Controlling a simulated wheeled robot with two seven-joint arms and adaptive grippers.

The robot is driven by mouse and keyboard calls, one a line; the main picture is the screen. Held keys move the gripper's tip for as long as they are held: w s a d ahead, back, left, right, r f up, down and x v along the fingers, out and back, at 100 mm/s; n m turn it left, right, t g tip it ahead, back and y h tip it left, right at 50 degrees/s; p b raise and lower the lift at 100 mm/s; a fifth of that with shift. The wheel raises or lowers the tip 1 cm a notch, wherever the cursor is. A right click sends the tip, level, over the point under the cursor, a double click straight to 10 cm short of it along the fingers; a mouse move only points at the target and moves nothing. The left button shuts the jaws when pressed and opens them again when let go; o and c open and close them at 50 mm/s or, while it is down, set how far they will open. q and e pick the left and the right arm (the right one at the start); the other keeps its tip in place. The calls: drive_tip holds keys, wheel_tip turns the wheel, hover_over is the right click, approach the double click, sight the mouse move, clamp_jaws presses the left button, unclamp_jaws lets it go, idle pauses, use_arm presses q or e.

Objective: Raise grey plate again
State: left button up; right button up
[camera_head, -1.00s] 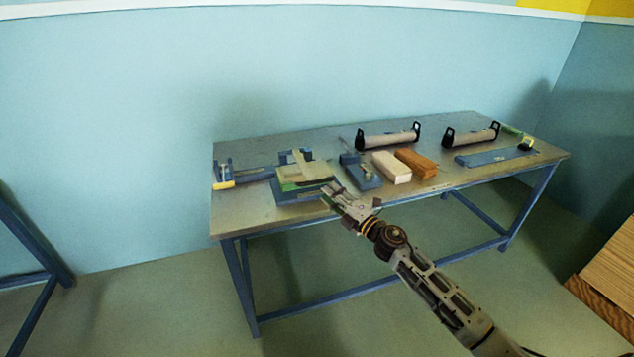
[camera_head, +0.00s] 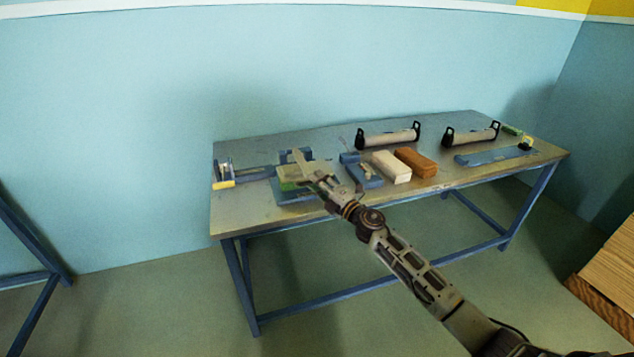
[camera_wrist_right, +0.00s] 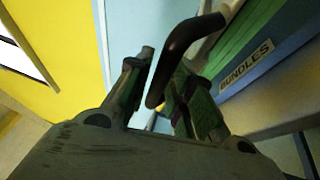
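A pale grey-tan plate (camera_head: 299,166) shows at the blue holder (camera_head: 296,197) on the left part of the table, above something green (camera_head: 287,184). My right gripper (camera_head: 318,171) covers part of the plate. In the right wrist view, the fingers of my right gripper (camera_wrist_right: 157,88) stand apart, with a dark curved handle (camera_wrist_right: 178,48) between or just beyond them. I cannot tell whether they touch it. Beside it is a dark blue box side (camera_wrist_right: 285,58) labelled BUNDLES, with green layers (camera_wrist_right: 235,45) along it. My left gripper is not in view.
A blue tool (camera_head: 364,175), a cream block (camera_head: 391,167) and an orange block (camera_head: 416,162) lie right of the holder. Two rolls, one left (camera_head: 388,138) and one right (camera_head: 472,135), stand behind. A blue flat piece (camera_head: 490,156) lies at the right.

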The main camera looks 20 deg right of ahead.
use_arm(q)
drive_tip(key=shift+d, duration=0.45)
use_arm(e)
drive_tip(key=shift+w+a, duration=0.1)
drive_tip(key=shift+w, duration=0.1)
